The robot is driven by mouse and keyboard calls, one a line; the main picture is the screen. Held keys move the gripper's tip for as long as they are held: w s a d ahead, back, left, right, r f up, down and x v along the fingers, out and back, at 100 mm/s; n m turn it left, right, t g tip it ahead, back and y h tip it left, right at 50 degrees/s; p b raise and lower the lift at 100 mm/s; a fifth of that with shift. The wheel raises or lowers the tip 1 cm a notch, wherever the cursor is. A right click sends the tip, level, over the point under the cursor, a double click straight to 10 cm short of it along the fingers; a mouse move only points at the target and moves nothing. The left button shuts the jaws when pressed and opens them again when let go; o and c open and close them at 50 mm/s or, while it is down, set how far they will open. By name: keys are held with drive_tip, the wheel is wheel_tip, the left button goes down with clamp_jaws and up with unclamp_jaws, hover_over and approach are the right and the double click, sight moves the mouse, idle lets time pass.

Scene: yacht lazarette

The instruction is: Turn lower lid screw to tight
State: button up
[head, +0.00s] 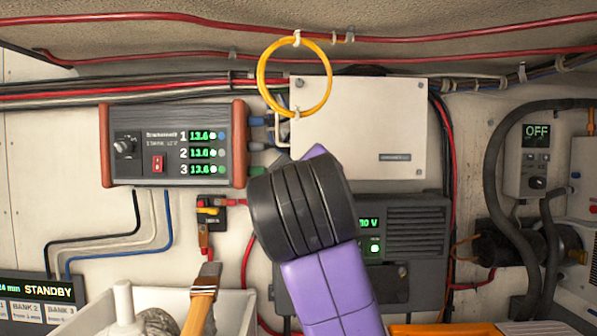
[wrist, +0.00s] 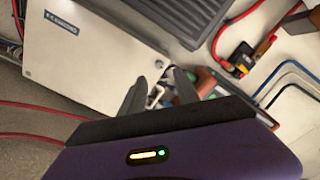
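The white box with the flat lid (head: 355,125) is on the wall at centre in the head view; it also shows in the wrist view (wrist: 80,60). A small screw sits at the lid's upper left (head: 299,83).
A yellow ring (head: 263,80) hangs over the box's upper left. A display unit (head: 125,170) is to the left, with cables below. A dark grey unit (head: 415,245) is under the box. A wooden-handled brush (head: 203,290) stands in a white bin (head: 240,305) at lower left.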

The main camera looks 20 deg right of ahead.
drive_tip(key=p+x, duration=0.2)
drive_tip(key=x, duration=0.5)
clamp_jaws()
